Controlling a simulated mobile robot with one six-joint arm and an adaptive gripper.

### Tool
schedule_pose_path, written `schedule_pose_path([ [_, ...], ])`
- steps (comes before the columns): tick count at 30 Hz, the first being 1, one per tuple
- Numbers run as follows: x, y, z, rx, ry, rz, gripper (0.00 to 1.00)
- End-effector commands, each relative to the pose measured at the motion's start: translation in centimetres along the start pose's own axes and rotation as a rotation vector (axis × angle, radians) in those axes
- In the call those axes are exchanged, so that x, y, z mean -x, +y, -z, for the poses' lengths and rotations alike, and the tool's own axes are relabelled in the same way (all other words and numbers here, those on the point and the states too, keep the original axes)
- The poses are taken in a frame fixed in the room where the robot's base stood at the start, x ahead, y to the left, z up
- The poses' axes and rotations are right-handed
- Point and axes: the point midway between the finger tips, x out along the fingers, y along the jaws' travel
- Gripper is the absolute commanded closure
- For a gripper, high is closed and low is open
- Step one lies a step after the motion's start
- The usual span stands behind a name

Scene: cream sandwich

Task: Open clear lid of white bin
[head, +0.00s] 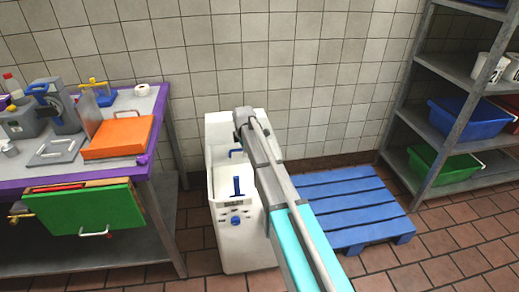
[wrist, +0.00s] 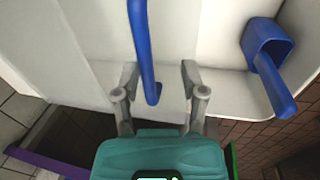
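The white bin (head: 243,253) stands on the floor against the tiled wall. A blue handle (head: 237,153) shows near its back, and a blue lever (head: 238,187) stands nearer its front. The clear lid cannot be made out for certain against the white. My gripper (wrist: 158,78) is open and empty in the wrist view. A long blue bar handle (wrist: 142,45) on the white surface (wrist: 90,45) runs down between its fingers, without clear contact. A second blue part (wrist: 268,52) sticks out to the right.
A purple-edged table (head: 150,150) with an orange box (head: 118,137) and an open green drawer (head: 85,215) stands left of the bin. A blue pallet (head: 345,205) lies on the right. Grey shelves (head: 445,150) with blue and green crates stand farther right.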

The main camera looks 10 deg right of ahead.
Motion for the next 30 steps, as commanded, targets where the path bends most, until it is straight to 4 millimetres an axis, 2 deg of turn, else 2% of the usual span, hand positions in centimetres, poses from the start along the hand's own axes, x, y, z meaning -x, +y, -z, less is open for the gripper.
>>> schedule_pose_path([
  [1, 0.2, -1.1, 0.0, 0.000, 0.000, 0.000, 0.47],
  [14, 1.4, -7.0, 0.0, 0.001, 0.000, 0.001, 0.47],
  [30, 6.4, -6.6, 0.0, 0.000, 0.000, 0.000, 0.47],
])
